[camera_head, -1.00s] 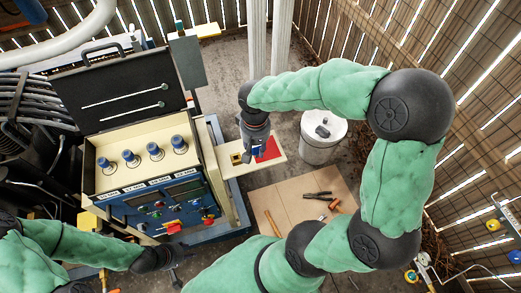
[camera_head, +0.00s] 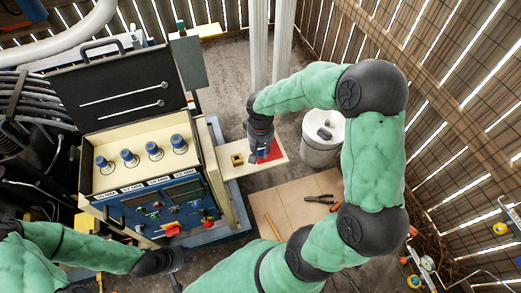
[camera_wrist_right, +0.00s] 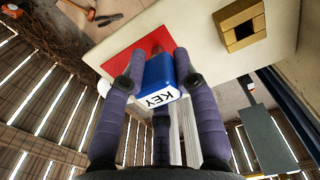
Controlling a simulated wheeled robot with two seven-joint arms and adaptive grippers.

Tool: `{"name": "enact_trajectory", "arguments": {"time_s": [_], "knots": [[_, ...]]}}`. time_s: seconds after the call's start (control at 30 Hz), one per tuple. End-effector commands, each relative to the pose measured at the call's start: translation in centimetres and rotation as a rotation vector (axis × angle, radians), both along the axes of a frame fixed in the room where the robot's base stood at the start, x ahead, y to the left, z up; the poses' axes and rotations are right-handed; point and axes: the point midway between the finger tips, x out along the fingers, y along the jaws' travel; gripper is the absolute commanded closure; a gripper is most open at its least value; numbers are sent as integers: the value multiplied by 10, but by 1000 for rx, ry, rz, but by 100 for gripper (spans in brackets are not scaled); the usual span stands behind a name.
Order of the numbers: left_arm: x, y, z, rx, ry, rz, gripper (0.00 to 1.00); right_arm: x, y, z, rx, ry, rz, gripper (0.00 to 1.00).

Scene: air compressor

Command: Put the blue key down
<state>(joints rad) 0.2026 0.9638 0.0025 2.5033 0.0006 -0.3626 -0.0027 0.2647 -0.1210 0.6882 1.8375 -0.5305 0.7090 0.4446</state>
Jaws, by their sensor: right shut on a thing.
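The blue key (camera_wrist_right: 160,74), a blue block with a white "KEY" label, is between the fingers of my right gripper (camera_wrist_right: 160,85) in the right wrist view. My right gripper is shut on it. The key's far end is over the red patch (camera_wrist_right: 122,66) on a cream board (camera_wrist_right: 205,22); I cannot tell whether it touches. In the head view my right gripper (camera_head: 261,153) points down at the red patch (camera_head: 274,147) and largely hides the key. My left gripper (camera_head: 176,275) is low beside the control panel; its fingers are too unclear to judge.
A yellow block with a square hole (camera_head: 237,160) sits on the board left of the red patch. The blue compressor panel (camera_head: 160,212) stands left of the board. A white bucket (camera_head: 321,150) stands to the right, and pliers (camera_head: 320,199) lie on a tan sheet below.

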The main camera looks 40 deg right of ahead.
Motion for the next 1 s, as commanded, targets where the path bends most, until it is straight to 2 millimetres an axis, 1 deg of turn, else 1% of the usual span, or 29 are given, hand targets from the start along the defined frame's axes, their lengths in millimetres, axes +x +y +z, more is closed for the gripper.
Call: {"name": "enact_trajectory", "arguments": {"time_s": [0.2,0.23,0.27,0.3,0.33,0.63,0.77,0.87,1.0], "knots": [[0,0,-3,0,0,0,60,0,0,-4,0,0,0,100],[0,0,-3,0,0,0,60,0,0,-4,0,0,0,67],[0,0,-3,0,0,0,60,0,0,-3,0,0,0,58],[0,0,-3,0,0,0,60,0,0,-3,0,0,0,47],[0,0,-2,0,0,0,60,0,0,-3,0,0,0,46],[0,0,-2,0,0,0,60,0,0,-2,0,0,0,46],[0,0,2,0,0,0,60,0,0,4,0,-1,0,46],[0,0,5,0,0,0,60,1,0,18,-1,-3,-1,46],[0,0,12,0,0,0,60,1,0,46,-1,-5,0,46]]}}
